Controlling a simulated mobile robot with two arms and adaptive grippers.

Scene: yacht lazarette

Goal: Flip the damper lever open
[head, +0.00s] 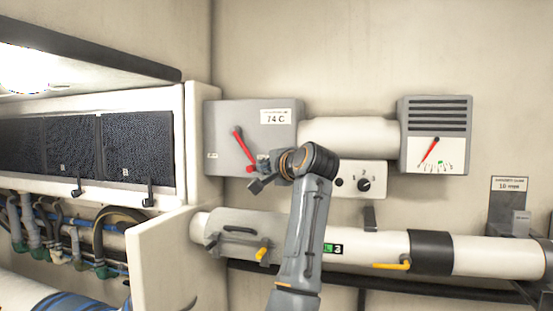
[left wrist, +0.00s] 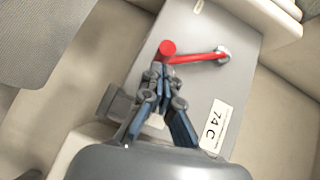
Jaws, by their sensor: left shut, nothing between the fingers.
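A red lever (head: 243,149) with a round knob at its end is on the front of a grey box (head: 283,140) labelled 74 C. It slants down and to the right from its pivot in the head view. In the left wrist view the lever (left wrist: 195,58) runs from a pivot to its red knob (left wrist: 167,48). My left gripper (head: 257,180) is beside the knob end, at the box's lower edge. In the left wrist view the left gripper (left wrist: 158,72) is shut and empty, its tips right by the knob. I cannot tell whether they touch. My right gripper is not in view.
A white duct (head: 350,135) joins the box to a vented gauge unit (head: 436,130) with a red needle. A switch panel (head: 358,182) is below the duct. A large white pipe (head: 380,247) with yellow handles runs below. A cabinet (head: 195,150) stands close at left.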

